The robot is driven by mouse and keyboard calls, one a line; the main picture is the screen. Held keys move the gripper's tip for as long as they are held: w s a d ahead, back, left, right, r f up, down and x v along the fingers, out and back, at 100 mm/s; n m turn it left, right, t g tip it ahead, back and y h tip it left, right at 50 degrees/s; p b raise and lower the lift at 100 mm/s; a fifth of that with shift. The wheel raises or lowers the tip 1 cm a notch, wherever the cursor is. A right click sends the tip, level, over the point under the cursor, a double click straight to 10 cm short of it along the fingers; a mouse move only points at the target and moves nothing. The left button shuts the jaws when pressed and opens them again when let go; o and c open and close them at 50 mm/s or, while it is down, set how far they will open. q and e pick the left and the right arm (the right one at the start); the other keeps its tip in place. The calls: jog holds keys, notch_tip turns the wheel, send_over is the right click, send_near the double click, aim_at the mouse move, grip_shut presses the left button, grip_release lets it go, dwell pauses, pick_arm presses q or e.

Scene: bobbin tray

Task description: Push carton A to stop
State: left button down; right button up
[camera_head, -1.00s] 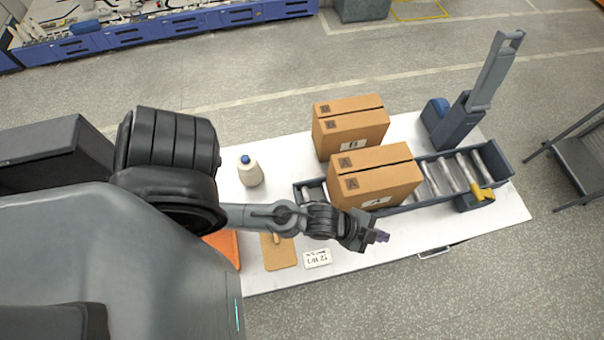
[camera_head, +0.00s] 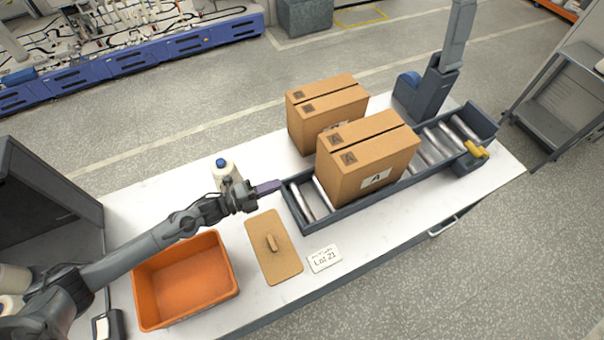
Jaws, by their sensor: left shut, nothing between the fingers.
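Carton A (camera_head: 368,160) is a brown box with a white label marked A. It sits on the roller conveyor (camera_head: 345,209), with bare rollers on both sides of it. A grey wall closes the conveyor's far right end (camera_head: 488,123). My left gripper (camera_head: 268,187) is shut and empty at the conveyor's left end, apart from carton A, with rollers between them.
Another brown carton (camera_head: 327,112) stands behind carton A. A bottle with a blue cap (camera_head: 226,174) stands close behind my left gripper. An orange bin (camera_head: 185,281), a brown board with a handle (camera_head: 273,246) and a lot card (camera_head: 324,259) lie in front. A yellow part (camera_head: 476,149) sits at the conveyor's right front.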

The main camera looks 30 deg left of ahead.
pick_arm(q)
jog(key=w, duration=0.1)
jog(key=p, duration=0.2)
send_near(325, 163)
jog(key=x, duration=0.5)
jog(key=shift+w+d+r, duration=0.1)
jog(key=shift+r, duration=0.05)
jog(key=shift+x, duration=0.8)
